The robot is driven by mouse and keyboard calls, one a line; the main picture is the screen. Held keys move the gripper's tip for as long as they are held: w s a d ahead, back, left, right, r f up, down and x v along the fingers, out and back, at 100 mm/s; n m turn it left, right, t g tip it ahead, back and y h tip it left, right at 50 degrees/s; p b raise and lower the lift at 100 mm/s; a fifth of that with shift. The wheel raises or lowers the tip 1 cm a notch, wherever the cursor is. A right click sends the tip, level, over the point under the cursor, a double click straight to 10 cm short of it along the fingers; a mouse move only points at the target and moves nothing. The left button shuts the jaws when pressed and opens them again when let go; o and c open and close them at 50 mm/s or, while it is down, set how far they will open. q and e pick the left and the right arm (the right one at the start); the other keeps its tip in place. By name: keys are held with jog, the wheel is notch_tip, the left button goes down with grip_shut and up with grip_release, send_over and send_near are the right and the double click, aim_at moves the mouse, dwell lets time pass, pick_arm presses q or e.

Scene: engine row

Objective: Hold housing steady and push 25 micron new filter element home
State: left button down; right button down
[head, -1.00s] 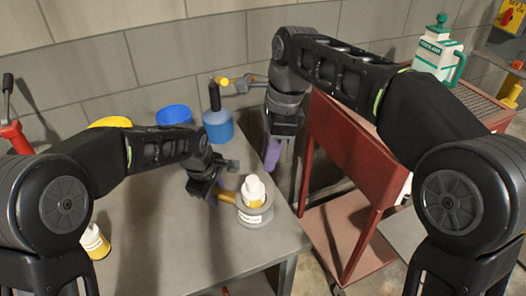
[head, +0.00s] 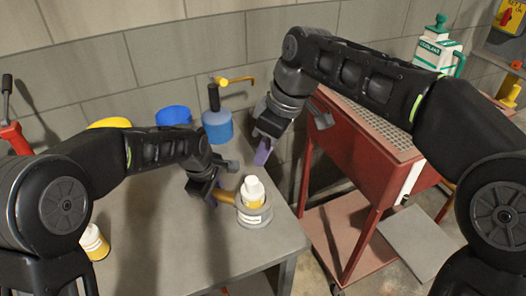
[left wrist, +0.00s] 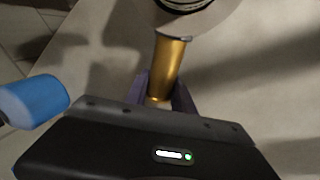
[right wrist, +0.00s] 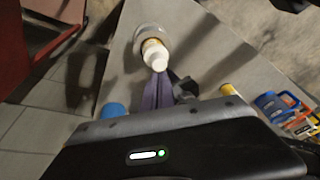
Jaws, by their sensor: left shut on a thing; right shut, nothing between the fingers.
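The grey round housing (head: 256,216) stands on the bench near its right edge, with a brass stub (head: 227,197) on its left side. The white filter element (head: 253,188), with a yellow band, stands upright in the housing's opening; its top sticks out above the rim. My left gripper (head: 214,192) is shut on the brass stub, which also shows between its fingers in the left wrist view (left wrist: 168,68). My right gripper (head: 262,153) is shut and empty, beyond and above the element. In the right wrist view its purple fingertips (right wrist: 156,84) overlap the view just below the white element (right wrist: 154,54).
A blue bottle (head: 217,127), a blue bowl (head: 174,116) and a yellow bowl (head: 109,123) stand at the back of the bench. A white and yellow container (head: 93,242) stands at left. A red cart (head: 353,152) is to the right, past a gap. The bench front is clear.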

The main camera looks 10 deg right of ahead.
aim_at(253, 180)
jog(key=n, duration=0.2)
jog(key=shift+n, duration=0.3)
jog(key=shift+f, duration=0.1)
jog(key=shift+x, duration=2.9)
jog(key=shift+w, duration=0.1)
jog(key=shift+f, duration=0.85)
jog(key=shift+r, duration=1.55)
